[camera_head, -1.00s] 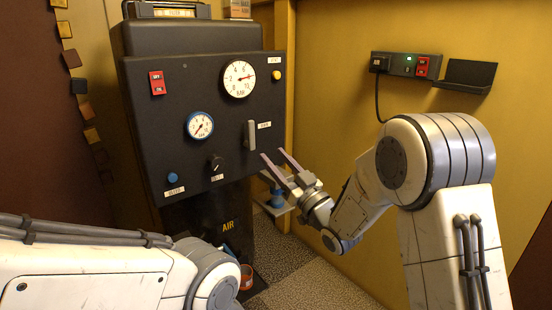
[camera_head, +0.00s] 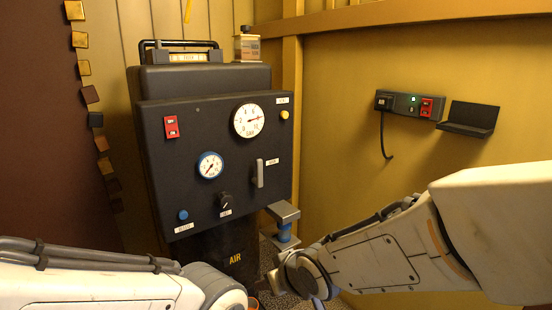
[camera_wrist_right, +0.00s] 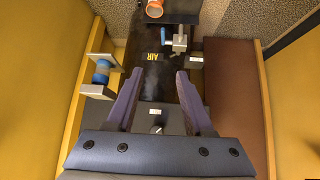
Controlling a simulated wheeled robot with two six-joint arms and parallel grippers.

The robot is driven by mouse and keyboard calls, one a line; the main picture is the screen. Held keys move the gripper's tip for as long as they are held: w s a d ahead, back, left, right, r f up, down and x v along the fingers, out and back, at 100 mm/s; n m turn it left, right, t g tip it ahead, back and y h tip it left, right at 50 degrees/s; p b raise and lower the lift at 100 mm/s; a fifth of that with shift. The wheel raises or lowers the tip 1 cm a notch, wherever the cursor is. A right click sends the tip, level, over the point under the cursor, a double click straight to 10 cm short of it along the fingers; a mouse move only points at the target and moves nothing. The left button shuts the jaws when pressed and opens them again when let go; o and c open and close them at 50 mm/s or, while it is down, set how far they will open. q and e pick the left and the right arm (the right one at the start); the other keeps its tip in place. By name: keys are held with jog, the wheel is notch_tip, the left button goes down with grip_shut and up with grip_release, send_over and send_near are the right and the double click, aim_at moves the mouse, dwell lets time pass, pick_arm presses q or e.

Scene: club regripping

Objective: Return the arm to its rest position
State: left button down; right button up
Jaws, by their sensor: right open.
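My right arm reaches in from the right in the head view, with its wrist low beside the dark air panel (camera_head: 215,140). The fingers cannot be made out there. In the right wrist view my right gripper (camera_wrist_right: 160,72) is open with nothing between its fingers. It points toward the lower front of the cabinet with the AIR label (camera_wrist_right: 153,57), and the panel's lower edge with a knob shows below it. My left arm lies across the lower left of the head view; its gripper is out of view.
A grey and blue clamp-like fixture (camera_head: 284,228) stands right of the cabinet, close to my right wrist. A socket box (camera_head: 410,104) and a black shelf (camera_head: 470,118) are on the yellow wall. An orange cup (camera_wrist_right: 154,9) and a blue-handled crank (camera_wrist_right: 166,37) show in the wrist view.

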jog(key=s+d+n+g+h+p, duration=0.1)
jog(key=s+d+g+h, duration=0.2)
jog(key=s, duration=0.8)
jog(key=s+d+g+p, duration=0.1)
jog(key=s+d+g, duration=0.3)
jog(key=s, duration=0.7)
notch_tip(320, 180, up, 38)
jog(key=a+p, duration=0.1)
jog(key=p, duration=3.7)
jog(key=shift+w+a+f+g, duration=0.2)
jog(key=shift+w+a+g, duration=0.1)
